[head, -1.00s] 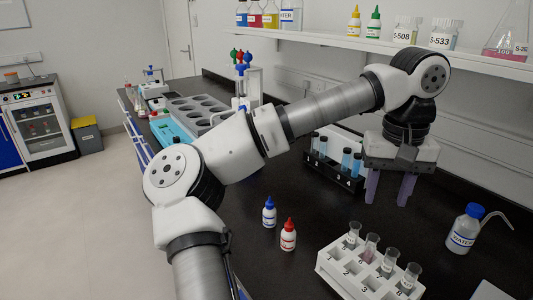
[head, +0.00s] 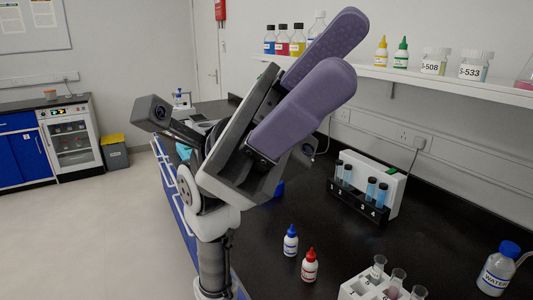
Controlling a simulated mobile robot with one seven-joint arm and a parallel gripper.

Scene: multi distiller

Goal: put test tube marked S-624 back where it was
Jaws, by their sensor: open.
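No label S-624 can be read on any tube. A black numbered rack (head: 358,206) on the bench holds several dark-capped tubes, including blue-filled ones (head: 371,188). A white numbered rack (head: 352,291) at the bottom right holds several clear glass tubes (head: 397,280) and is cut off by the frame edge. My gripper (head: 345,48) is large and close to the camera, raised high with its two purple fingers pointing up and right. It is open, and I see nothing between the fingers. It is well apart from both racks.
A blue-capped bottle (head: 290,242) and a red-capped bottle (head: 309,266) stand left of the white rack. A water wash bottle (head: 498,270) stands at far right. A wall shelf (head: 440,82) carries bottles and jars. My arm hides the bench behind it.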

